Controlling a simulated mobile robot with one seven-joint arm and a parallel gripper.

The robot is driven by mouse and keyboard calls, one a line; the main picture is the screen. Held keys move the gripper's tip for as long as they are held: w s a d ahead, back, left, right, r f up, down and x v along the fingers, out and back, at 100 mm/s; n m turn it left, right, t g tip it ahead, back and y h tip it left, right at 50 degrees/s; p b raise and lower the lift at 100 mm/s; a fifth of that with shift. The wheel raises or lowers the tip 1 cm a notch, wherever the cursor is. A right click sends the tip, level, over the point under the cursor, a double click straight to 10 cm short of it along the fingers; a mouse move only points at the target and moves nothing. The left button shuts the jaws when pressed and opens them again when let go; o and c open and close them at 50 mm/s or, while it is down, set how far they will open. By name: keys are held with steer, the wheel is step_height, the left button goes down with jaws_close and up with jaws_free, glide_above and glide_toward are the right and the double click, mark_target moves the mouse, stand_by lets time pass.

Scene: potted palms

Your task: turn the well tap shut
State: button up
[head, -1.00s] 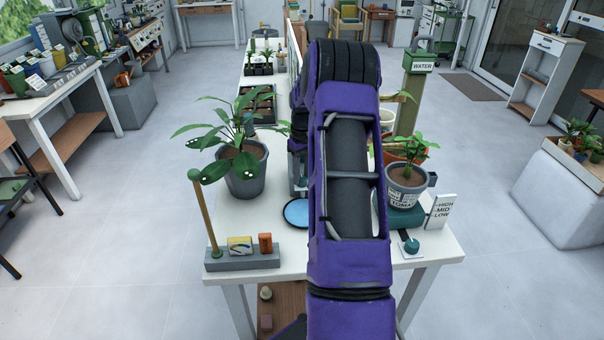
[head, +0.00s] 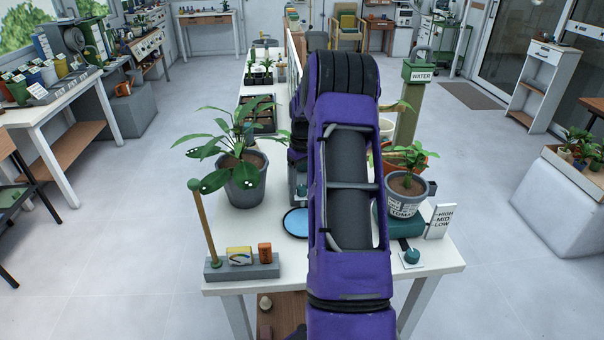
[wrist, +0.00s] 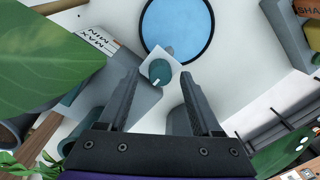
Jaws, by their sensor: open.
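In the wrist view a small teal knob (wrist: 159,72) sits on a white square plate, close to the near rim of a round blue water dish (wrist: 176,25). It looks like the well tap. My gripper (wrist: 160,78) is open, its two dark fingers spread either side of the knob in the picture. I cannot tell whether they reach down to its height. Nothing is between the fingers except the view of the knob.
A leafy grey pot (head: 243,185) stands left of the arm. A tomato pot (head: 406,195) stands right, near a HIGH-MID-LOW card (head: 440,221) and another teal knob (head: 411,256). A green WATER post (head: 408,115) rises behind. In the wrist view a large leaf (wrist: 45,55) overhangs the left.

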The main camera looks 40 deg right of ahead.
mark_target(303, 186)
step_height(303, 186, up, 17)
steer(key=shift+d+r, duration=0.2)
steer(key=shift+d, duration=0.15)
stand_by(0.5)
